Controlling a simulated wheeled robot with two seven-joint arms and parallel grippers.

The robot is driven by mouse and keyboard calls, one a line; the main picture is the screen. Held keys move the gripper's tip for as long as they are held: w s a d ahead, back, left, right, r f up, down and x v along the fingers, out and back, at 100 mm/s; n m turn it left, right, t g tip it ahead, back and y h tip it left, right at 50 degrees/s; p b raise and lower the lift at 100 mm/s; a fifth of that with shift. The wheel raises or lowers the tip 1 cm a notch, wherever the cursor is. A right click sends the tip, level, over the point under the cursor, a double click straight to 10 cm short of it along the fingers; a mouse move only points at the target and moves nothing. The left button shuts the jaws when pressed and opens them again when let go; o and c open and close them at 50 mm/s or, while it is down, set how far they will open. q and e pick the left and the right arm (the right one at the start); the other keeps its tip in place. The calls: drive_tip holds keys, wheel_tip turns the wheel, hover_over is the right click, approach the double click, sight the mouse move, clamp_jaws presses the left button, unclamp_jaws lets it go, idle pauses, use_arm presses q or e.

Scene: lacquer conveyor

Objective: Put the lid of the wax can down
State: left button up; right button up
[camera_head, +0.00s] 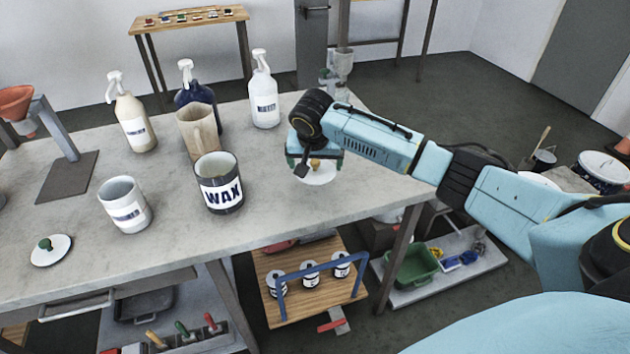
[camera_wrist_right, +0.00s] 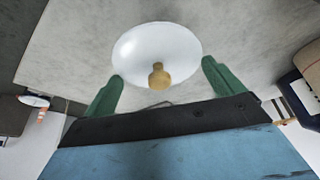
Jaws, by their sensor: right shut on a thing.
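The wax can (camera_head: 221,186), dark with a white WAX label, stands upright and open on the grey table (camera_head: 170,245). A white round lid (camera_head: 316,175) with a tan knob is under my right gripper (camera_head: 314,160), to the right of the can near the table's right side. The right wrist view shows the lid (camera_wrist_right: 150,45) and its knob between the green fingers of my right gripper (camera_wrist_right: 163,85). This gripper is shut on the lid. I cannot tell whether the lid touches the tabletop. My left gripper is not in view.
An open white can (camera_head: 124,205) and a green-knobbed lid (camera_head: 50,250) are at the left. The tabletop between the wax can and the held lid is clear.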

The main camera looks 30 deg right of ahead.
sight(315, 173)
wheel_tip(315, 173, down, 5)
drive_tip(key=shift+r+b, duration=0.1)
drive_tip(key=shift+b, duration=0.25)
drive_tip(key=shift+f, duration=0.3)
drive_tip(key=o, duration=0.6)
drive_tip(key=shift+f, duration=0.1)
drive_tip(key=shift+o, duration=0.2)
drive_tip(key=shift+r, duration=0.2)
drive_tip(key=p+v, duration=0.2)
drive_tip(key=v, duration=1)
